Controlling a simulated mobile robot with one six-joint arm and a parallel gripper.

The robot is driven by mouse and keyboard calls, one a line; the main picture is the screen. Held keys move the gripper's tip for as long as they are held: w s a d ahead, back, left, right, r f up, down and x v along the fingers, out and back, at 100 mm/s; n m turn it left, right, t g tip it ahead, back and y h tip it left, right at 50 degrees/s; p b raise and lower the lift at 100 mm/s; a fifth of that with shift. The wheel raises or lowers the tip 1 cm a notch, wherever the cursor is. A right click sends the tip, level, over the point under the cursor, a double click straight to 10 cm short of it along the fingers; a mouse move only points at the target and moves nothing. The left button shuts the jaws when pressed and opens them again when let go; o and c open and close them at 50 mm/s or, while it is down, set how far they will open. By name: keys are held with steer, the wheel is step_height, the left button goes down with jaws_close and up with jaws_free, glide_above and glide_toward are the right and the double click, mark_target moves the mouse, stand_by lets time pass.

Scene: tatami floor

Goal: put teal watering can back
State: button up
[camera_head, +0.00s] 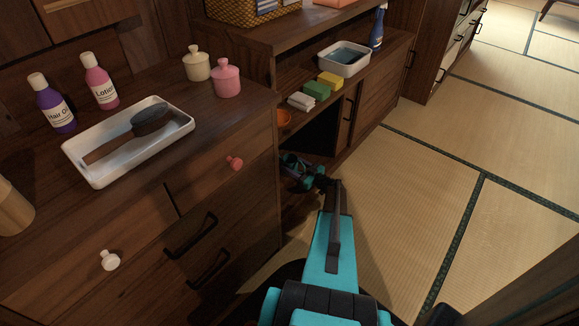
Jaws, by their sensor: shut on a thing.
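My gripper (302,173) is at the end of my teal arm, low in front of the dark opening of the wooden shelf unit (347,87). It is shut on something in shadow. Dark teal parts show at the jaws, but the watering can's outline cannot be told clearly from the gripper. Most of the held thing is hidden by the gripper and the drawer cabinet's side.
The drawer cabinet (235,112) at left bears a white tray (80,169) with a brush, bottles and lidded jars. Tatami (420,190) at right is clear.

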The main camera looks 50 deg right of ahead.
steer(key=o, duration=1.2)
steer(key=shift+f, duration=0.1)
steer(key=shift+s+r, duration=0.15)
steer(key=shift+r, duration=0.05)
steer(key=s+p, duration=0.1)
steer(key=s, duration=0.2)
steer(key=s+p, duration=0.1)
steer(key=s, duration=0.2)
steer(key=s+d+p, duration=0.1)
steer(key=s, duration=0.3)
steer(key=shift+s+p, duration=0.1)
steer(key=shift+p, duration=0.2)
steer(key=shift+s, duration=0.75)
steer(key=shift+s, duration=0.1)
